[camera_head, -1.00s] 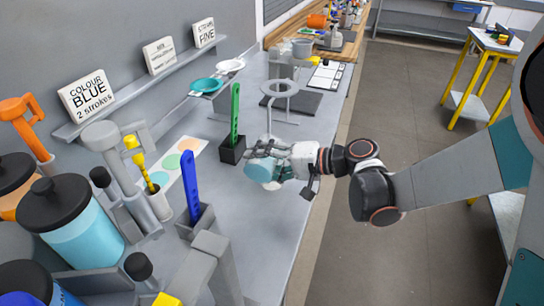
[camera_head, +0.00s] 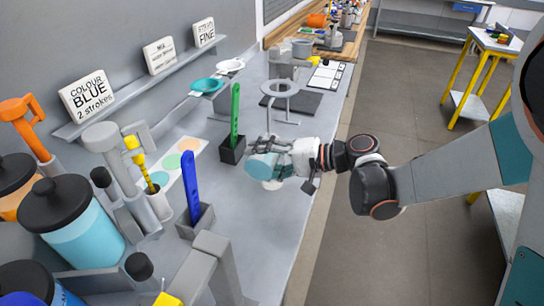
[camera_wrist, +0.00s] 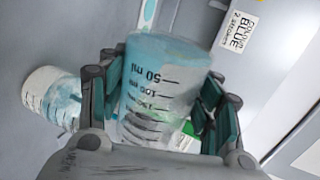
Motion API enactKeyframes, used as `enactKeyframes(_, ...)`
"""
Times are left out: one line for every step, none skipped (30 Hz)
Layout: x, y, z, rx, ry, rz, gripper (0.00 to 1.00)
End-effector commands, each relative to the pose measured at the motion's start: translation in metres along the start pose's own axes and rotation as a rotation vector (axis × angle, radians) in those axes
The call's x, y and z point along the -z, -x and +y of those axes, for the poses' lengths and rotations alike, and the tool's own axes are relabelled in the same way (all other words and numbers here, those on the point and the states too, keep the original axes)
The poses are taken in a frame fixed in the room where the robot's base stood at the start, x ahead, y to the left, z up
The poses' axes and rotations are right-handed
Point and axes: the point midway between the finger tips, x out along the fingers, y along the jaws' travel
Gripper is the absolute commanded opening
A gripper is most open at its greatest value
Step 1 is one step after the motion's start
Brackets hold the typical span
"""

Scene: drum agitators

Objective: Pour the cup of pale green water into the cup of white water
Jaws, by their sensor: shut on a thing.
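My gripper (camera_head: 270,160) is shut on a clear graduated cup (camera_head: 261,168) holding pale blue-green liquid. The cup lies tipped far over, its end to the left, above the bench. In the wrist view the held cup (camera_wrist: 160,92) sits between both fingers, with its ml marks upside down. A second cup (camera_head: 272,185) stands on the bench just below it, mostly hidden by the held cup. In the wrist view this second cup (camera_wrist: 48,95) is at the left, whitish with a pale teal patch. I cannot tell whether liquid is flowing.
A green stirrer in a dark holder (camera_head: 232,150) stands close left of the held cup. A ring stand (camera_head: 281,90) is behind it. A blue stirrer in a grey holder (camera_head: 195,222) is nearer. The bench at the front right (camera_head: 262,235) is clear.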

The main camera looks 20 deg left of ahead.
Motion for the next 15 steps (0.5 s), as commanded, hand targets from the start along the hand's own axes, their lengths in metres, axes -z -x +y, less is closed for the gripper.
enactKeyframes(0.0004, 0.0002, -0.0004, 0.0, -0.005, -0.001, 0.34)
enactKeyframes(0.0005, 0.0002, -0.0006, 0.0, -0.008, -0.002, 0.34)
enactKeyframes(0.0007, 0.0003, -0.0009, 0.0, -0.012, -0.003, 0.34)
enactKeyframes(0.0009, 0.0004, -0.0011, 0.0, -0.015, -0.004, 0.34)
enactKeyframes(0.001, 0.0004, -0.0013, 0.0, -0.018, -0.005, 0.34)
enactKeyframes(0.0012, 0.0005, -0.0015, 0.0, -0.022, -0.006, 0.34)
enactKeyframes(0.0014, 0.0006, -0.0018, 0.0, -0.025, -0.007, 0.34)
enactKeyframes(0.0016, 0.0007, -0.002, 0.0, -0.028, -0.008, 0.34)
enactKeyframes(0.0019, 0.0007, -0.0023, 0.0, -0.032, -0.009, 0.34)
enactKeyframes(0.002, 0.0008, -0.0025, 0.0, -0.034, -0.01, 0.34)
enactKeyframes(0.0022, 0.0009, -0.0026, 0.0, -0.038, -0.011, 0.34)
enactKeyframes(0.0025, 0.001, -0.0029, 0.0, -0.042, -0.013, 0.34)
enactKeyframes(0.0026, 0.001, -0.0031, 0.0, -0.046, -0.014, 0.34)
enactKeyframes(0.0028, 0.0011, -0.0033, 0.0, -0.049, -0.015, 0.34)
enactKeyframes(0.003, 0.0012, -0.0036, 0.0, -0.053, -0.016, 0.34)
